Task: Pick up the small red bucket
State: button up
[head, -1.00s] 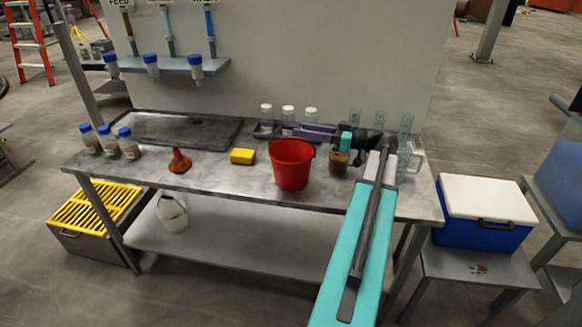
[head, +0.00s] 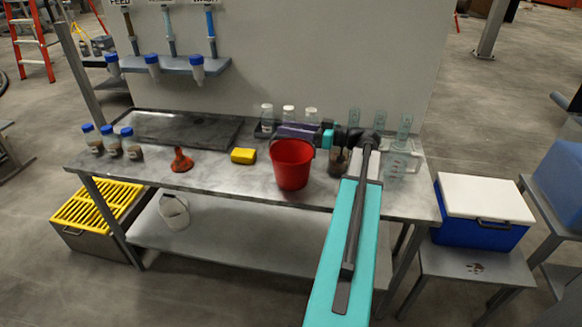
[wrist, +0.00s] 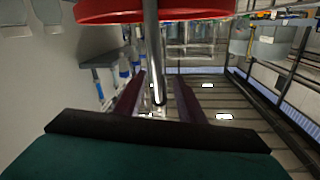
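The small red bucket (head: 291,168) stands upright near the front middle of the metal table. Its red rim also fills the top of the wrist view (wrist: 150,11). My gripper (head: 285,132) reaches in from the right, just above the bucket's rear rim. In the wrist view the two dark purple fingers (wrist: 158,98) are spread. A thin grey bar, apparently the bucket's handle (wrist: 152,55), runs between them with a visible gap on each side. The bucket's inside is mostly hidden.
A dark jar (head: 338,160) and clear glassware (head: 400,150) stand to the right, near my arm.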

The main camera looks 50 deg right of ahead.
grip_shut()
jog(key=shift+r, duration=0.35)
dwell(0.7)
jog(key=shift+r+b, duration=0.75)
jog(key=shift+r, duration=0.55)
jog(key=s+a+r+b, duration=0.1)
jog(key=s+b, duration=0.1)
jog(key=s, duration=0.5)
jog(key=s+a+b, duration=0.2)
jog(key=s, duration=0.6)
jog(key=shift+s+a+r, duration=0.25)
jog(key=shift+r, duration=0.1)
